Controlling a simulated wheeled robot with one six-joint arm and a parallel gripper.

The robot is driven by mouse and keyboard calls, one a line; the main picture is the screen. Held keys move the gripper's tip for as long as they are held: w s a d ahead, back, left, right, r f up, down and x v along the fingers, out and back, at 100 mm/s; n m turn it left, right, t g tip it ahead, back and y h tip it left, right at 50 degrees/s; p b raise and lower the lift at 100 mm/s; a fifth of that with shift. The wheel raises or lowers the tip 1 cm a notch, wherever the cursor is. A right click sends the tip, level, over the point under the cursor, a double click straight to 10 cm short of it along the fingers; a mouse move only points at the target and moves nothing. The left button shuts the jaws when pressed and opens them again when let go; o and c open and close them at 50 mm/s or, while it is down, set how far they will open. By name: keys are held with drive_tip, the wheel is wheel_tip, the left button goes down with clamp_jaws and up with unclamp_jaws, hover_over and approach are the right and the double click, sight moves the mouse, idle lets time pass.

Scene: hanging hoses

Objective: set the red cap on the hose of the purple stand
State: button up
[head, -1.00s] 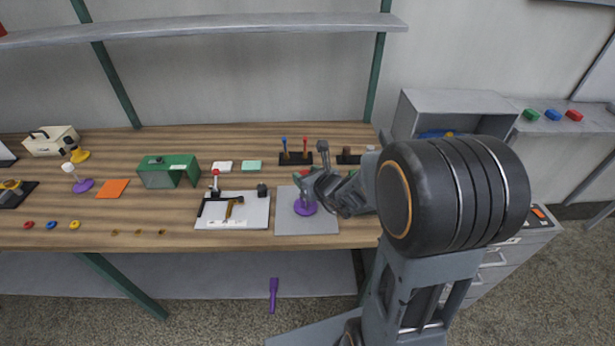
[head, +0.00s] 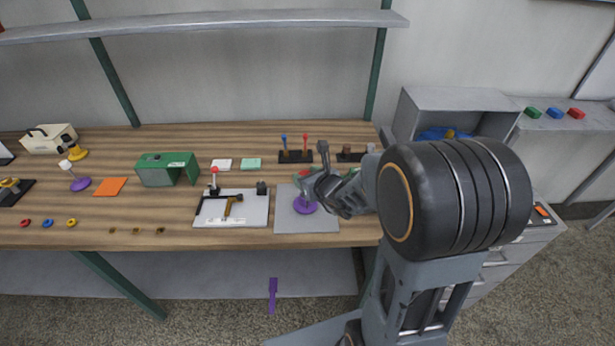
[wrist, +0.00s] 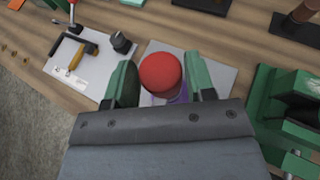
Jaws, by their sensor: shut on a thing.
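The red cap (wrist: 161,72) is between the two green fingers of my gripper (wrist: 161,82) in the wrist view. My gripper (head: 309,184) is shut on it. A purple round base (head: 306,207) stands on a grey mat directly below my gripper in the head view. A little purple (wrist: 180,97) shows just behind the cap in the wrist view. The hose at this base is mostly hidden by the gripper and cap, so I cannot tell whether the cap touches it. Another purple base (head: 80,185) with a pale, white-topped upright stands at the far left.
The grey mat (head: 322,223) lies near the table's front edge. Left of it is a white board (head: 253,215) with a hammer. A black rack (head: 296,157) with blue and red-topped pegs stands behind. A green box (head: 166,170) is farther left. A green structure (wrist: 285,110) is close on the right in the wrist view.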

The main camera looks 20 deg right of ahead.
drive_tip(key=shift+f+b, duration=1.2)
drive_tip(key=shift+b, duration=0.15)
drive_tip(key=o, duration=1)
